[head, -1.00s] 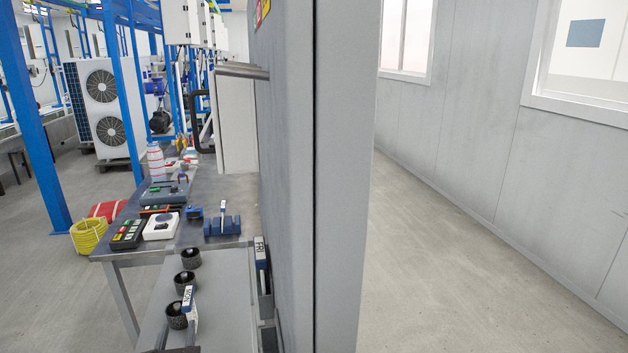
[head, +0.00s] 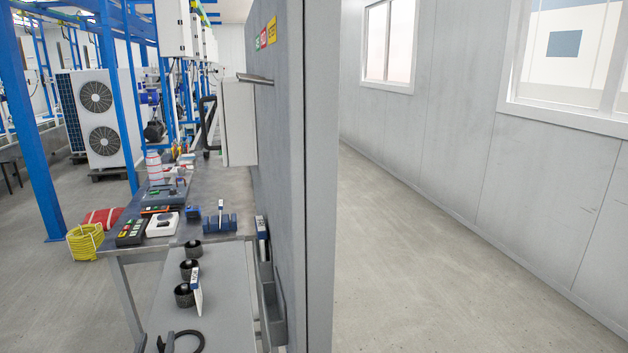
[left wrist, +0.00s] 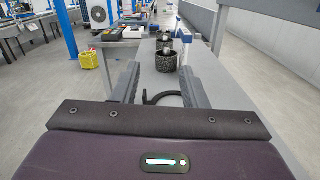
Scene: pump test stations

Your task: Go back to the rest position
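My left gripper (left wrist: 159,72) shows in the left wrist view with its two grey fingers spread wide apart. It is open and nothing is clamped between the fingers. It points along a grey bench toward a dark round cup (left wrist: 166,61). A black curved piece (left wrist: 160,96) shows between the fingers, its near part hidden by the gripper body. A black curved piece also shows at the bottom edge of the head view (head: 187,336). My right gripper is not in either view.
A tall grey panel (head: 318,200) stands just right of the bench (head: 225,300). Several dark cups (head: 184,295) line the bench. A dark table (head: 220,185) with tools stands beyond. A yellow coil (head: 85,242) lies on the floor at left. Open floor (head: 430,260) lies right of the panel.

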